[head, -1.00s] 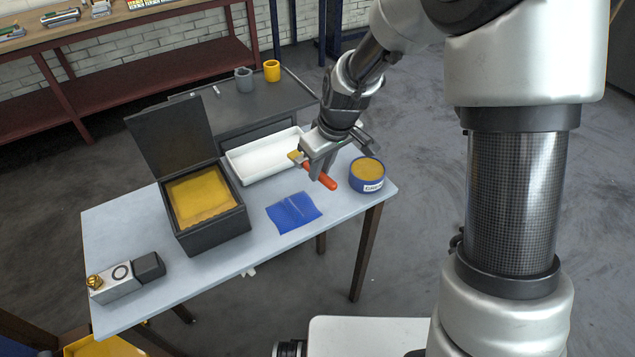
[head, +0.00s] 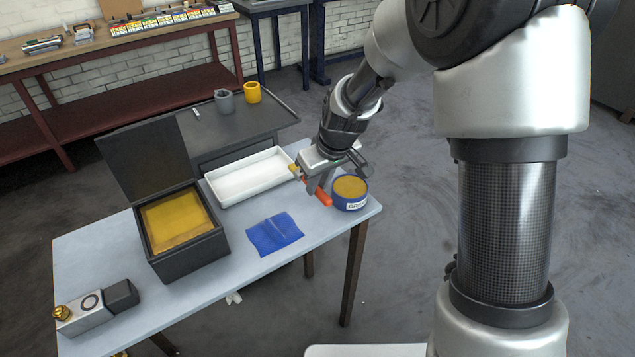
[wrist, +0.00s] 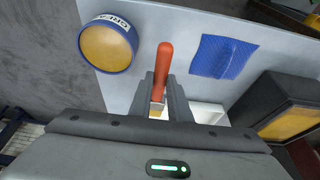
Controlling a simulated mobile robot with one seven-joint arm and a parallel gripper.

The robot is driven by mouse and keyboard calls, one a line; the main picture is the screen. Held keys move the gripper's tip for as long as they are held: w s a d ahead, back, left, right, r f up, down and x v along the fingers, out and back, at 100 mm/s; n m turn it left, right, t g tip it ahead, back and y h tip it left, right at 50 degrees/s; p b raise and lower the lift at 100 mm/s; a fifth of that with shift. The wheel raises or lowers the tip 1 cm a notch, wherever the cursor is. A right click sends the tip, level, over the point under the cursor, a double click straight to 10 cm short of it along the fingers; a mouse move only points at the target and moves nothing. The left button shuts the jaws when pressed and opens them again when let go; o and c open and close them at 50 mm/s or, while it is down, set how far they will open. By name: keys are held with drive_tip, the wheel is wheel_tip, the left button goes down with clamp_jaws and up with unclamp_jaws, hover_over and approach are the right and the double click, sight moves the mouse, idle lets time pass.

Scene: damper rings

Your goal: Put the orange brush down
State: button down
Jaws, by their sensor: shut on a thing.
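The orange brush (head: 323,197) has an orange handle and a pale yellow head (head: 294,169). My gripper (head: 314,187) is shut on it, over the right part of the light table (head: 207,268). In the wrist view the brush's orange handle (wrist: 163,68) sticks out beyond my gripper's fingers (wrist: 160,100). In the head view the brush lies between the white tray and the blue grease tin. I cannot tell whether the brush touches the table.
The blue grease tin (head: 350,204) stands close to the right of the brush. A blue cloth (head: 275,233) lies in front, the white tray (head: 212,191) behind to the left. An open black box (head: 185,262) stands further left. Bare table shows between cloth and tin.

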drive_tip(key=shift+f+b, duration=2.1)
drive_tip(key=shift+f, duration=0.75)
drive_tip(key=c, duration=2)
unclamp_jaws()
drive_tip(key=o, duration=0.6)
drive_tip(key=p+v, duration=0.3)
drive_tip(key=v, duration=1.4)
drive_tip(key=shift+r, duration=0.25)
